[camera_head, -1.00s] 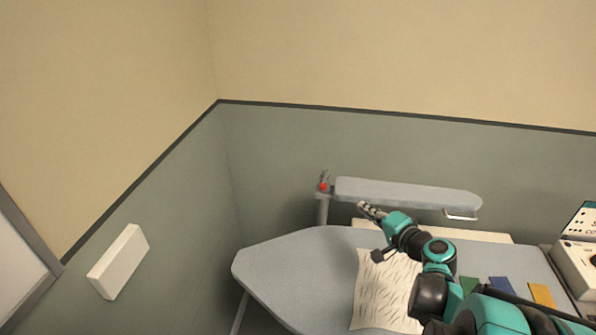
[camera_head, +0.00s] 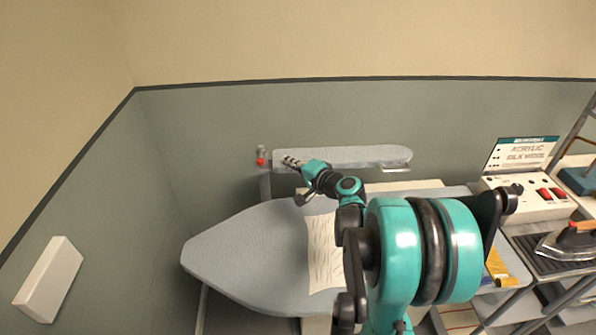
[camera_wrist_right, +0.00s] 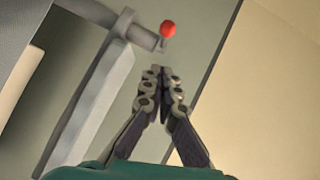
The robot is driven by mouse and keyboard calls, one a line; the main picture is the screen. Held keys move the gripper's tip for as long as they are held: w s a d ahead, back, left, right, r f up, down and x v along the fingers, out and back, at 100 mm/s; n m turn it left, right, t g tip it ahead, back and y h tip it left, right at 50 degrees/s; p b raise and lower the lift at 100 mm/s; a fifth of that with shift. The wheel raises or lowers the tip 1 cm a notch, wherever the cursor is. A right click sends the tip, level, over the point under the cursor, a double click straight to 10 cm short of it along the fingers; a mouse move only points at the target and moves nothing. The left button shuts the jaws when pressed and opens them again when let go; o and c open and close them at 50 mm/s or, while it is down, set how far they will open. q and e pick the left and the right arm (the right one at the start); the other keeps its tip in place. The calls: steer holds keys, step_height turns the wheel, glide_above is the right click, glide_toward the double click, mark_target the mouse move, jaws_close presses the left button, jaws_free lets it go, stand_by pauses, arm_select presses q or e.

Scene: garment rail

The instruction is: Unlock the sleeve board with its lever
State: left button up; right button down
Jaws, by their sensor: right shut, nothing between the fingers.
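The sleeve board (camera_head: 350,156) is a long grey padded board above the back of the ironing board, with a metal handle at its right end. Its lever has a red knob (camera_head: 260,161) on top of a grey post (camera_head: 265,185) at the board's left end. In the right wrist view the red knob (camera_wrist_right: 168,28) sits just beyond the fingertips, apart from them. My right gripper (camera_head: 287,160) is shut and empty, in front of the sleeve board's left end; its fingertips (camera_wrist_right: 158,70) meet in the wrist view. My left gripper is out of view.
The ironing board (camera_head: 235,255) carries a patterned cloth (camera_head: 322,250). An iron (camera_head: 572,240) and a control box with red switches (camera_head: 535,200) stand at the right. A white box (camera_head: 48,280) is on the left wall.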

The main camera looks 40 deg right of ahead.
mark_target(261, 155)
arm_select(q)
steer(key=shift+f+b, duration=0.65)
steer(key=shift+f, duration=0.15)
arm_select(e)
steer(key=shift+w+a+f, duration=0.25)
steer(key=shift+w+a, duration=0.25)
steer(key=shift+w, duration=0.2)
steer(key=shift+w+a+f, duration=0.3)
steer(key=shift+w+a, duration=0.15)
steer(key=shift+w, duration=0.3)
steer(key=shift+w+a+f, duration=0.25)
steer(key=shift+w+a, duration=0.25)
steer(key=shift+w, duration=0.2)
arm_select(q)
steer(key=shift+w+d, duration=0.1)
arm_select(e)
steer(key=shift+a, duration=0.2)
